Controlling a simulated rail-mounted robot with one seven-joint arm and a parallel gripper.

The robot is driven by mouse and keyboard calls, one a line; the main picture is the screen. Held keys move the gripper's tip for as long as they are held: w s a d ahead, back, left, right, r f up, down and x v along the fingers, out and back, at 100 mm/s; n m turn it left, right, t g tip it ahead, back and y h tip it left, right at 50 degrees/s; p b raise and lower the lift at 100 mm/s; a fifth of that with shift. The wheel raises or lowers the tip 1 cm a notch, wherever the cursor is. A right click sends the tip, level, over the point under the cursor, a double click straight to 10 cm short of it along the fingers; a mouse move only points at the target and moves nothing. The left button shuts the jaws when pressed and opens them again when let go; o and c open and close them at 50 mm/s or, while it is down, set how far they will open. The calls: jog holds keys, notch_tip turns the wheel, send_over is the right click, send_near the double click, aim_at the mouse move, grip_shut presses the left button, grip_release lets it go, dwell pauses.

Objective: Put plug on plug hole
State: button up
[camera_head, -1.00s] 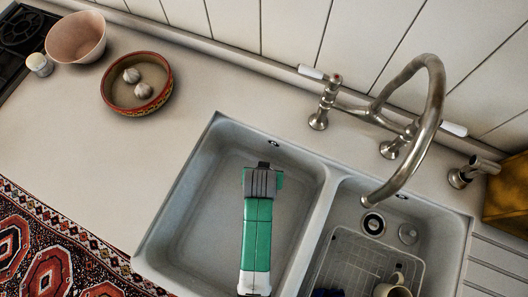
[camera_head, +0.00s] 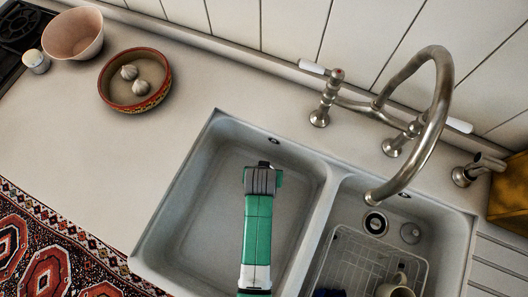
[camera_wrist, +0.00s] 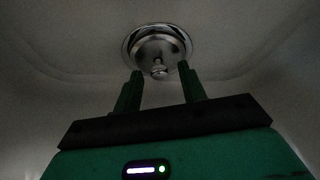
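My gripper (camera_head: 263,166) reaches down into the left sink basin (camera_head: 205,205) and covers its plug hole in the head view. In the wrist view, a round metal plug (camera_wrist: 160,47) with a small knob lies within the metal ring of the plug hole (camera_wrist: 128,43). It looks slightly off-centre, and I cannot tell whether it sits flush. My gripper's fingers (camera_wrist: 160,70) are apart, one on each side of the knob, with visible gaps. Nothing shows clasped between them.
The right basin holds a wire rack (camera_head: 350,260), a mug (camera_head: 396,287), an open drain (camera_head: 375,223) and a round disc (camera_head: 410,233). The tap (camera_head: 440,110) arches over this basin. A divider (camera_head: 318,225) separates the basins. A bowl with garlic (camera_head: 135,82) stands on the left counter.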

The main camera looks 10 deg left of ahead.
jog(key=p+v, duration=0.3)
jog(key=v, duration=0.9)
jog(key=shift+r+p, duration=0.2)
jog(key=shift+p, duration=0.2)
jog(key=shift+w, duration=0.1)
jog(key=w+d+r+t, duration=0.1)
jog(key=w+r+t, duration=0.3)
jog(key=r, duration=0.8)
jog(key=w+r+t, duration=0.3)
jog(key=w+r, duration=0.1)
jog(key=r, duration=0.9)
jog(key=w+d+r+t, duration=0.1)
jog(key=w+r+t, duration=0.35)
jog(key=r, duration=0.75)
jog(key=s+d+r+t, duration=0.1)
jog(key=s+r+t, duration=0.3)
jog(key=r, duration=1)
jog(key=s+d+r+t, duration=0.1)
jog(key=s+r+t, duration=0.4)
jog(key=r, duration=0.9)
jog(key=s, duration=0.3)
jog(key=shift+r, duration=0.15)
